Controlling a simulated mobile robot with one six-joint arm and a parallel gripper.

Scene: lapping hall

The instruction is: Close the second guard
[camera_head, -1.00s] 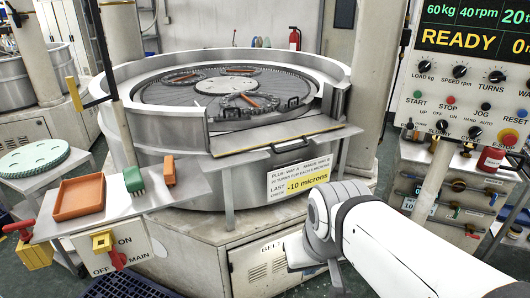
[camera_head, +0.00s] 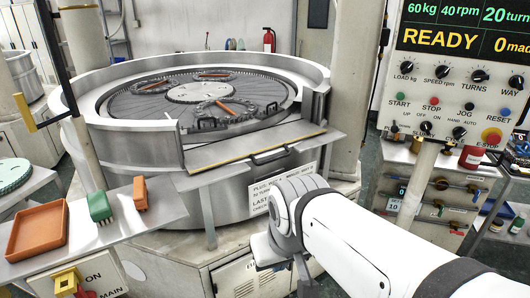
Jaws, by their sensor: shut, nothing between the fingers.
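The round lapping machine has a grey curved guard wall (camera_head: 135,146) around its plate (camera_head: 200,93). The wall has a gap at the front. A flat grey panel (camera_head: 312,149) with a tan strip and a black handle (camera_head: 270,156) lies almost level across the front, below that gap. I cannot tell which part is the second guard. My white arm reaches in from the lower right, its wrist low in front of the machine and apart from the panel. My gripper's fingers do not show.
A control panel (camera_head: 448,100) reading READY stands at right, above a bench with valves. At left, a shelf (camera_head: 125,228) holds an orange tray (camera_head: 38,228), a green brush (camera_head: 100,207) and an orange block (camera_head: 140,193).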

